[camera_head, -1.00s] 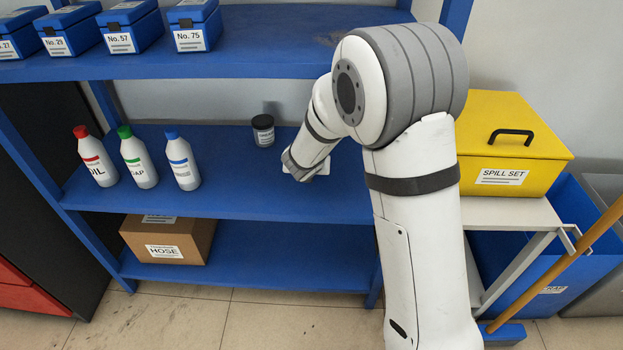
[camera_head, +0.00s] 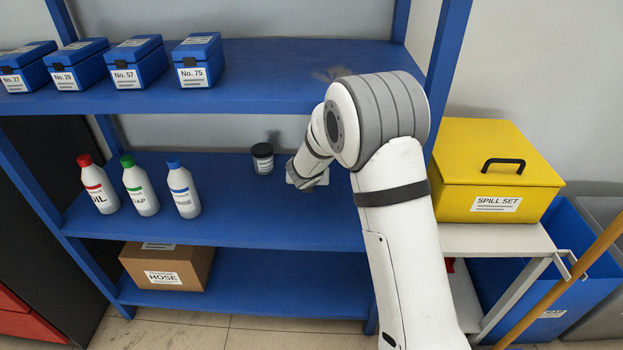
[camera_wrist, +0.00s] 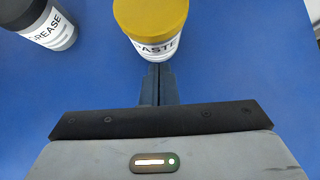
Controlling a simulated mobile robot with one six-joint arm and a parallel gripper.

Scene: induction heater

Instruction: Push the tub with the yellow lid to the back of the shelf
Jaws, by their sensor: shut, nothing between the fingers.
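In the wrist view the white tub with the yellow lid (camera_wrist: 151,18), labelled PASTE, stands upright on the blue shelf (camera_wrist: 240,75). My gripper (camera_wrist: 157,68) is shut and empty, its fingertips right at the near side of the tub. Whether they touch it I cannot tell for sure. In the head view the tub and the fingers are hidden behind my arm; the middle shelf (camera_head: 240,220) shows around it.
A dark grease tub (camera_head: 262,158) stands left of my gripper; it also shows in the wrist view (camera_wrist: 45,22). Three bottles (camera_head: 140,185) stand at the shelf's left. The upper shelf (camera_head: 270,85) is overhead. A yellow spill box (camera_head: 497,170) is at the right.

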